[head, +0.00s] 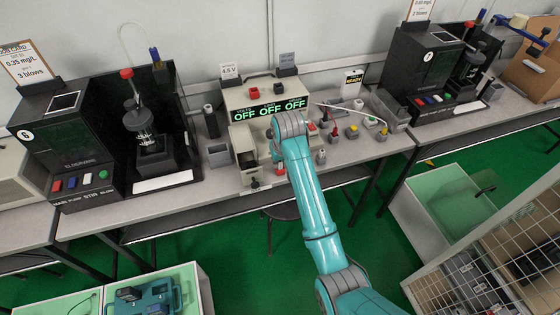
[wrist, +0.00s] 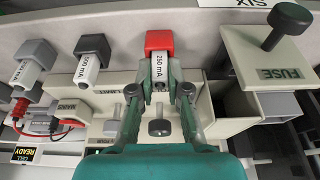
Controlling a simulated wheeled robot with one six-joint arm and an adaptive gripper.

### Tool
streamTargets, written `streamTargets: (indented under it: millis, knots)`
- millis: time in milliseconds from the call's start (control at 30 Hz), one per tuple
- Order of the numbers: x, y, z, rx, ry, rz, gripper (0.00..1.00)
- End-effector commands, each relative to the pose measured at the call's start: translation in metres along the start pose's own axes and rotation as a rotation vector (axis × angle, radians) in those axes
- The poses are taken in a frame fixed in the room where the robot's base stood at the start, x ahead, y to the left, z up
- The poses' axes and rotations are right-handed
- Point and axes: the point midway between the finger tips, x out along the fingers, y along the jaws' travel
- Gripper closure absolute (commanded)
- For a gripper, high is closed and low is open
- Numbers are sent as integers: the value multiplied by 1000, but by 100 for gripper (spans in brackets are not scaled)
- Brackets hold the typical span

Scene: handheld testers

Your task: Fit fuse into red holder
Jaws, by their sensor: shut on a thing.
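A red-topped piece with a white "250 mA" tag (wrist: 160,68) sits between the two fingertips of my gripper (wrist: 160,90) in the wrist view. The fingers are shut on its sides. I cannot tell whether it is the fuse or the red holder, and its lower end is hidden. A plate marked FUSE with a black knob (wrist: 270,60) stands to the right, beside a grey open-topped compartment (wrist: 280,104). In the head view my gripper is mostly behind my arm at the cream power unit (head: 244,110). A red piece (head: 281,169) shows low at its front.
Small coloured-top parts and a grey tray (head: 388,108) lie right of the power unit. Black testers (head: 75,150) stand on both sides. A grey open box (head: 218,154) sits at left.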

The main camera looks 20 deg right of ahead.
Motion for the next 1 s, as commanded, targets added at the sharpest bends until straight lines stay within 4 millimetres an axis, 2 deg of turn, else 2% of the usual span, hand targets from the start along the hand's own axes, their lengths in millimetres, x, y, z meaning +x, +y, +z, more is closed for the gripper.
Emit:
streamTargets:
  millis: [600,633,700,1000]
  knots:
    - [16,0,7,0,-8,0,100]
    - [16,0,7,0,-8,0,77]
    - [16,0,8,0,-9,0,60]
    - [16,0,9,0,-13,0,59]
